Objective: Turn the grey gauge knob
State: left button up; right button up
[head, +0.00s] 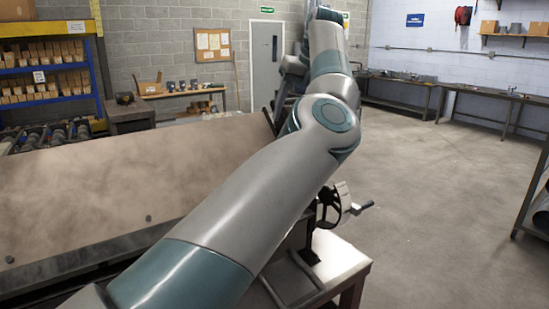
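No gauge knob can be picked out for certain. A black handwheel (328,207) with a light disc (344,195) and a short crank handle (361,208) stands at the right end of the machine, partly behind my arm. Two small dark round studs (148,218) sit on the machine's broad metal panel (95,185). One of my arms crosses the view from the bottom left to the top centre, hiding the middle of the machine. Neither of my grippers can be made out.
A blue shelf with boxes (45,75) and a small bench (180,92) stand behind. Workbenches (480,92) line the right wall. The floor (450,210) on the right is clear. A rack (535,195) is at the right edge.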

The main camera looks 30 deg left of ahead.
pick_arm(q)
jog(key=p+x, duration=0.5)
jog(key=x, duration=1.2)
jog(key=shift+w, duration=0.1)
jog(key=shift+c, duration=0.2)
jog(key=c, duration=1)
